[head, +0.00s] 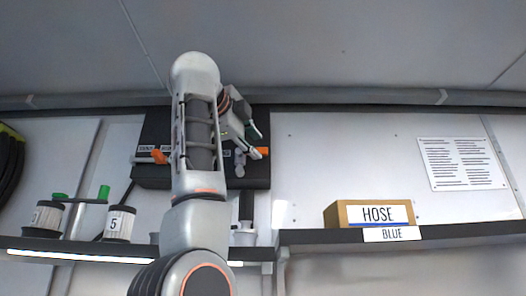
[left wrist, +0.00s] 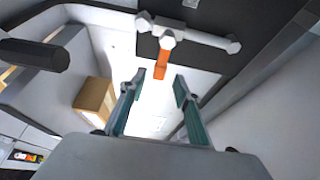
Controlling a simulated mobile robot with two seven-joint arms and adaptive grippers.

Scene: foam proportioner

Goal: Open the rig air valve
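A black panel (head: 258,118) on the back wall carries two valves with orange handles. One orange handle (head: 157,155) is at its left, beside a small label too blurred to read in full. In the left wrist view this orange handle (left wrist: 162,64) hangs from a grey pipe fitting (left wrist: 185,33). My left gripper (left wrist: 158,90) is open, with the handle just beyond and between its fingertips, apparently not touching. My right gripper is out of view.
A cardboard box labelled HOSE (head: 347,214) stands on the right shelf (head: 300,237), above a BLUE tag. Cylindrical filters (head: 119,224) stand on the left shelf. A printed sheet (head: 462,164) hangs at right. My left arm hides the panel's middle.

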